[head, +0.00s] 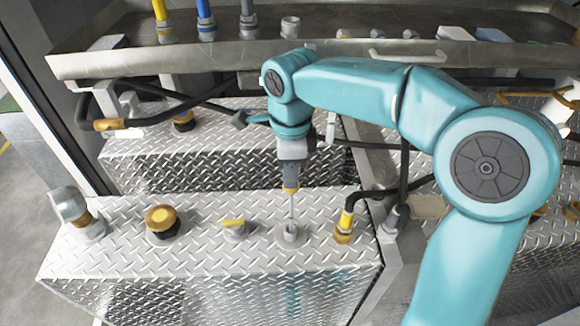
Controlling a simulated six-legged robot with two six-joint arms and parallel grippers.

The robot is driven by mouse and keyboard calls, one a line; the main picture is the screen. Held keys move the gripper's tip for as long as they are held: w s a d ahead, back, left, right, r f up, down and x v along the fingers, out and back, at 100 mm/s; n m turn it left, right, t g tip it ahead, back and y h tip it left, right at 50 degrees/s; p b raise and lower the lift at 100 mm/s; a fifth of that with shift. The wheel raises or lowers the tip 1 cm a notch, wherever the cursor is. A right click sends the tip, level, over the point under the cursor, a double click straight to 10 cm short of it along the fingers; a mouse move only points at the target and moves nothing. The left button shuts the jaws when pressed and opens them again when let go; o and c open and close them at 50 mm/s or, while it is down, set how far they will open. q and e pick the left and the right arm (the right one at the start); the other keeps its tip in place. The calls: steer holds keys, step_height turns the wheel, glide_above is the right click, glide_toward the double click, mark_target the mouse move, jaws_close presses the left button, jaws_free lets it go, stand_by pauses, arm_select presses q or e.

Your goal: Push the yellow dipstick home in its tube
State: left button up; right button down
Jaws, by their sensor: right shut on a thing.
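My right gripper (291,180) points straight down and is shut on the yellow dipstick (291,190) at its handle. Below the handle, a thin grey rod (291,212) runs down to the grey tube (290,236) on the diamond-plate tank top. The handle stands clear above the tube mouth, and the dipstick looks close to upright. The rod's lower end is not visible; it appears to be inside the tube mouth. My left gripper is not in view.
On the same tank top (215,258) stand a yellow-handled valve (234,229), a brown-yellow cap (161,221) and a grey elbow fitting (75,210). A black hose with a yellow end (345,220) stands close right of the tube. A metal shelf (200,62) spans the back.

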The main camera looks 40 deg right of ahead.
steer(key=shift+f, duration=0.5)
steer(key=b, duration=0.8)
glide_above(290, 218)
steer(key=shift+w+d+f, duration=0.1)
steer(key=shift+f, duration=4.5)
steer(key=shift+f, duration=0.1)
steer(key=shift+f+b, duration=2.35)
steer(key=shift+f, duration=0.9)
steer(key=shift+r, duration=0.1)
steer(key=c, duration=0.8)
jaws_free()
